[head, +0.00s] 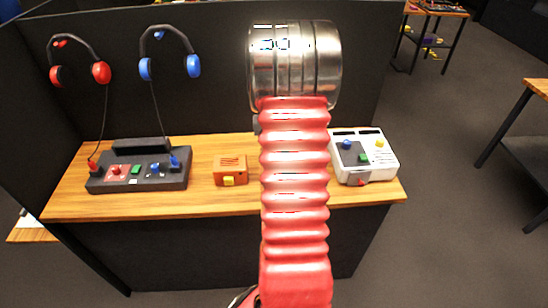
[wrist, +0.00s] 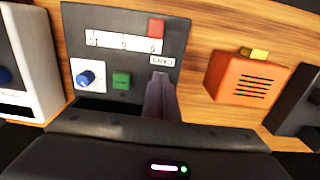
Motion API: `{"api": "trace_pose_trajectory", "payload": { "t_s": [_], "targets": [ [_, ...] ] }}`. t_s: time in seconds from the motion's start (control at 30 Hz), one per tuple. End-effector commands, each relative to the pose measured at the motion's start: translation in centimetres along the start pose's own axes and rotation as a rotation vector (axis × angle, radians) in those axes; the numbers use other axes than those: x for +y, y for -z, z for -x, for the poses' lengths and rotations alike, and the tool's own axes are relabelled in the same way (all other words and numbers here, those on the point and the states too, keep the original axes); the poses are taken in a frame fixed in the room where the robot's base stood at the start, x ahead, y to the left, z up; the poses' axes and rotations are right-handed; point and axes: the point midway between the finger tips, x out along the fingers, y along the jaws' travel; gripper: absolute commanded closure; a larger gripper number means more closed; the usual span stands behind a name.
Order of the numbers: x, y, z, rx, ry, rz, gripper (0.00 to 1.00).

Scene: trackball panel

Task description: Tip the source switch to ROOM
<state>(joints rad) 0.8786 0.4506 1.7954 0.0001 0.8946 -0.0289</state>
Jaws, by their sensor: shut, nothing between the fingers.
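A dark grey panel (wrist: 125,47) lies below my gripper in the wrist view. It carries a white scale strip, a red block (wrist: 156,28), a blue knob (wrist: 85,78) on a white plate and a green button (wrist: 121,80). A small white label (wrist: 161,60) on it seems to read CANS, upside down. My gripper (wrist: 160,76) is shut and empty, its tip just below that label in the picture. I cannot make out the source switch or a ROOM label; the gripper covers that part of the panel.
An orange speaker box (head: 230,171) with a yellow button stands left of my arm, a white console (head: 382,149) right. A black console (head: 140,180) sits further left on the wooden counter (head: 210,205). Red headphones (head: 101,73) and blue headphones (head: 194,66) hang on the dark partition behind.

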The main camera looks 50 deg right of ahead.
Motion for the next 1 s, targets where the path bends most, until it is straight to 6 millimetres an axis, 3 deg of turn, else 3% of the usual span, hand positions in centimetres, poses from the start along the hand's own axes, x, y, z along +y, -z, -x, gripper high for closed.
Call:
{"api": "trace_pose_trajectory", "payload": {
  "t_s": [0.17, 1.0],
  "targets": [
    [0.0, 0.0, 0.1, -0.001, 0.000, 0.000, 1.00],
    [0.0, 0.0, 4.8, 0.001, 0.000, -0.001, 1.00]
  ]
}}
